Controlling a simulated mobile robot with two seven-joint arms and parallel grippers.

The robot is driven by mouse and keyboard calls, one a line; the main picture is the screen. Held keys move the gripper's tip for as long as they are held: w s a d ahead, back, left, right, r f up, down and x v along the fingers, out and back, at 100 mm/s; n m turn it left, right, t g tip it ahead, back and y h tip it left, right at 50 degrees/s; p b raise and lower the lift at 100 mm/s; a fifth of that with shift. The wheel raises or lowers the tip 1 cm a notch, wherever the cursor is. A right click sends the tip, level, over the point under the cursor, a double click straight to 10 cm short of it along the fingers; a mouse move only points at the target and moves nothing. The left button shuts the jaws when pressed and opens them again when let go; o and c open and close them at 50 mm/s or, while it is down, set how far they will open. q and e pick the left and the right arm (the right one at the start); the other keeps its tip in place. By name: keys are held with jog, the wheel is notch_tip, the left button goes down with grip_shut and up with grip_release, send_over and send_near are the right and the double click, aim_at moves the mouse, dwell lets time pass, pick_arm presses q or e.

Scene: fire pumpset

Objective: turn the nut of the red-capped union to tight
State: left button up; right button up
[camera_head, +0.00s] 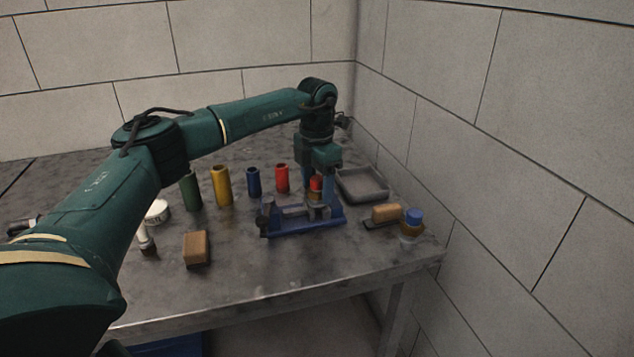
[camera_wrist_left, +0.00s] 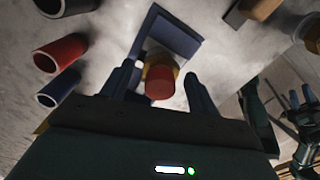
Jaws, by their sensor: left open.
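The red-capped union (camera_head: 316,184) stands upright in a blue vise (camera_head: 303,227) near the table's right side. Its red cap (camera_wrist_left: 160,82) also shows in the left wrist view, with a yellowish ring, likely the nut, behind it. My left gripper (camera_head: 318,185) points down over the union. In the left wrist view my left gripper (camera_wrist_left: 159,74) is open, with one finger on each side of the cap and visible gaps between. The lower part of the union is hidden. My right gripper (camera_wrist_left: 300,95) shows small at the right edge of that view, fingers apart and empty.
Green, yellow (camera_head: 222,186), blue (camera_head: 254,182) and red (camera_head: 282,178) cylinders stand left of the union. A grey tray (camera_head: 362,186) lies behind right. A brush (camera_head: 384,214), a blue-capped jar (camera_head: 412,224) and a tan block (camera_head: 197,248) are nearby. Walls close off the back and right.

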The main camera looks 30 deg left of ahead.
pick_arm(q)
jog(key=shift+c, duration=0.2)
jog(key=c, duration=1)
jog(key=shift+o, duration=0.2)
